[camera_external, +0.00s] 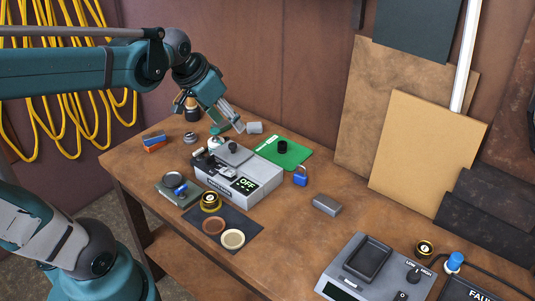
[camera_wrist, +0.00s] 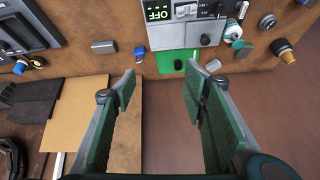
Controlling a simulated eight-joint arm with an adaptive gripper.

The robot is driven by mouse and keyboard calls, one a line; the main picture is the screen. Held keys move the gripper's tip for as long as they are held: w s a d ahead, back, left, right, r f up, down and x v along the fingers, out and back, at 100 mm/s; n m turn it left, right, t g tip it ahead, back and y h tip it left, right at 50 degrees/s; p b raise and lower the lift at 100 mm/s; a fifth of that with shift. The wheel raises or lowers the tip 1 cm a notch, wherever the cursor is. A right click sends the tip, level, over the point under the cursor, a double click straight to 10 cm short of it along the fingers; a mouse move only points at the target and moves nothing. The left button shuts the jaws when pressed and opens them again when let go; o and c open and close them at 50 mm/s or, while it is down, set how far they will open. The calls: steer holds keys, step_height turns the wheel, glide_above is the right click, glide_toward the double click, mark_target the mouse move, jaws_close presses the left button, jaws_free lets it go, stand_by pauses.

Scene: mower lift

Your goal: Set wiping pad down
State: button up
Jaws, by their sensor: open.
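My gripper (camera_external: 232,121) is above the back of the workbench; in the wrist view, its green-padded fingers (camera_wrist: 160,84) are wide apart with nothing between them. I cannot tell for sure which thing is the wiping pad. A flat green mat (camera_external: 298,156) lies behind the grey OFF device, with a black knob on it; the mat also shows in the wrist view (camera_wrist: 166,66). A small orange and blue block (camera_external: 153,140) lies at the bench's left. A small teal piece (camera_wrist: 242,48) lies near a white bottle in the wrist view.
The grey OFF device (camera_external: 240,181) stands mid-bench. A pale cylinder (camera_external: 255,127) lies near my gripper. A blue padlock (camera_external: 301,177) and grey block (camera_external: 326,205) are to the right. A dark mat (camera_external: 236,218) holds round pieces.

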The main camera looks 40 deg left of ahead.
steer(key=s+d+f+n+t, duration=0.1)
steer(key=s+d+f, duration=0.1)
steer(key=s, duration=0.6)
steer(key=shift+s+d+f+n, duration=0.15)
steer(key=shift+d+f+n, duration=0.15)
steer(key=shift+f, duration=0.05)
